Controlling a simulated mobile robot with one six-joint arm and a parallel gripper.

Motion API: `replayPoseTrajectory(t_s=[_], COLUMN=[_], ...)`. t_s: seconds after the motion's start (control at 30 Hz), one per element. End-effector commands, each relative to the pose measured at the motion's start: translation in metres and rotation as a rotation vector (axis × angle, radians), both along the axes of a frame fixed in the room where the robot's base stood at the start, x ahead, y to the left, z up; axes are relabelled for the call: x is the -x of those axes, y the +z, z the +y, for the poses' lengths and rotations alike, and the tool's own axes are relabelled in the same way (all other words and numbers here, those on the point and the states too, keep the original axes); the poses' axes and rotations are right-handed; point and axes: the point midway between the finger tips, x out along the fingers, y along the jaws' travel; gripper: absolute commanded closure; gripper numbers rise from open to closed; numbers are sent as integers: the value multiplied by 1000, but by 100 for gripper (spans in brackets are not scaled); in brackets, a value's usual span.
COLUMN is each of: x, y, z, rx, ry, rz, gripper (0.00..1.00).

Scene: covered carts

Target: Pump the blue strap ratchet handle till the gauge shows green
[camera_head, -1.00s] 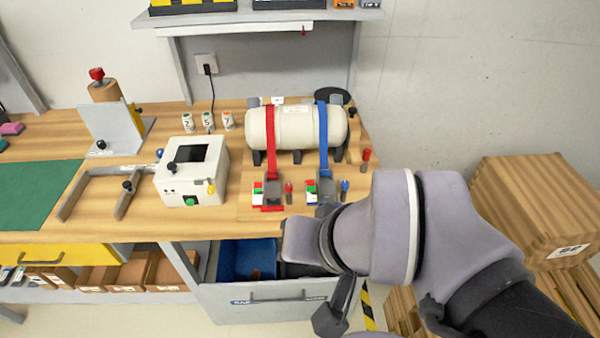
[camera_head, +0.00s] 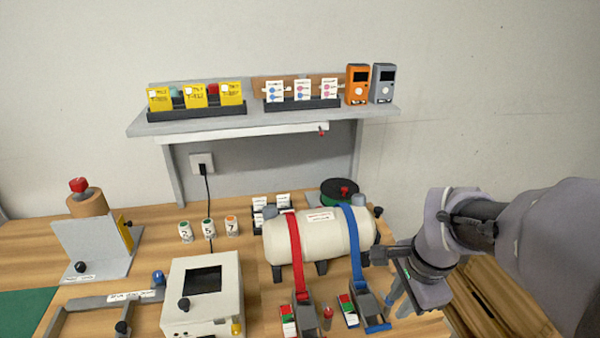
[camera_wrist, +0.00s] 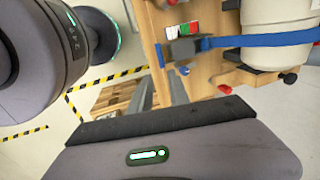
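The blue strap (camera_head: 356,245) runs over the cream tank (camera_head: 320,238) to a grey ratchet (camera_head: 368,303) with a blue handle bar (camera_head: 377,327) at its front. The strap (camera_wrist: 262,40) and ratchet (camera_wrist: 183,50) also show in the wrist view. A small gauge block (camera_head: 348,309) with green, red and white patches sits left of the ratchet. It also shows in the wrist view (camera_wrist: 182,31); its reading is too small to tell. My gripper (camera_head: 394,294) is right of the ratchet, apart from it. In the wrist view its two grey fingers (camera_wrist: 160,88) stand apart with nothing between.
A red strap (camera_head: 296,250) with its own ratchet is beside the blue one. A white box (camera_head: 203,295) with a dark screen stands left. A shelf (camera_head: 265,121) with cards and two handheld devices is above. Wooden crates (camera_wrist: 112,100) stand below the bench.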

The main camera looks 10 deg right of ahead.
Motion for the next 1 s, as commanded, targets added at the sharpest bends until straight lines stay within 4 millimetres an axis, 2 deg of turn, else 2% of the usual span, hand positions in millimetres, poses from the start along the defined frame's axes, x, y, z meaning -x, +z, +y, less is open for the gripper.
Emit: replayPoseTrajectory(t_s=[0.03, 0.2, 0.4, 0.6, 0.87, 0.97, 1.0], x=[-2, -12, -21, -24, -24, -24, -24], y=[-24, -74, -110, -121, -121, -121, -121], z=[1, 1, 2, 2, 2, 2, 2], rx=[-2, -1, 0, 1, 1, 1, 1], ry=[3, 3, 4, 4, 4, 4, 4], rz=[4, 3, 0, -1, -2, -1, -1], gripper=[78, 78, 78, 78, 78, 97, 100])
